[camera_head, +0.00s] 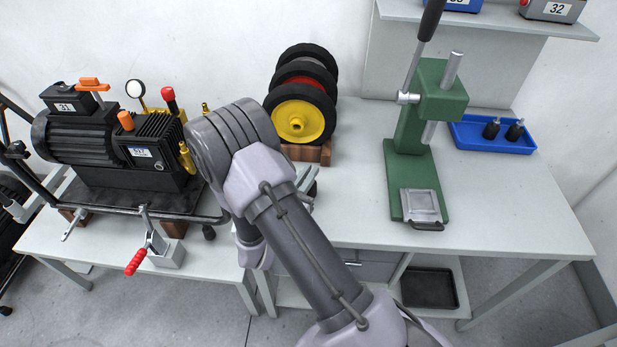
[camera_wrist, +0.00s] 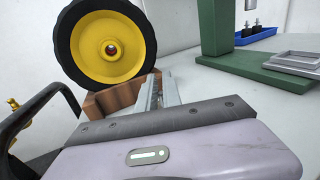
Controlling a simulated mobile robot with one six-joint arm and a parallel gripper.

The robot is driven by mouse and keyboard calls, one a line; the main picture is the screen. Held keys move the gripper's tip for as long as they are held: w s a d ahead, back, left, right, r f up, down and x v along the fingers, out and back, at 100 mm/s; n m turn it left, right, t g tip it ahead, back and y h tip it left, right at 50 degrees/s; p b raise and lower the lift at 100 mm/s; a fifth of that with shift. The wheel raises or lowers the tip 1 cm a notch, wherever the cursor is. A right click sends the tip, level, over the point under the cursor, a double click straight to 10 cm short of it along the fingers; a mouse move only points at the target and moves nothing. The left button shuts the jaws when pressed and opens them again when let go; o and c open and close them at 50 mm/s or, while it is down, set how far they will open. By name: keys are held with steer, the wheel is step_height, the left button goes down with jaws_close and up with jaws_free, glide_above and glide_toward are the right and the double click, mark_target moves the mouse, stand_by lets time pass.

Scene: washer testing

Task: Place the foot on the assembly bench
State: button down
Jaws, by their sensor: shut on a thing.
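My gripper (camera_wrist: 158,88) is over the bench in front of the stacked wheels, its two metal fingers close together. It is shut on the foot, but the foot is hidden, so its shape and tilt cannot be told. In the head view my arm covers most of the gripper; part of its fingers (camera_head: 308,180) shows past the arm. The assembly bench (camera_head: 500,205) is a pale grey table with clear surface around the green press. Two small black feet with studs (camera_head: 503,130) stand in a blue tray (camera_head: 468,146) at the bench's back right.
A green arbor press (camera_head: 408,175) stands mid-bench. Wheels with a yellow hub (camera_head: 299,120) sit on a wooden block (camera_head: 318,153) at the bench's back left.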

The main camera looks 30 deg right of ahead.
steer(key=c, duration=1.9)
jaws_free()
steer(key=shift+f, duration=0.1)
steer(key=o, duration=0.4)
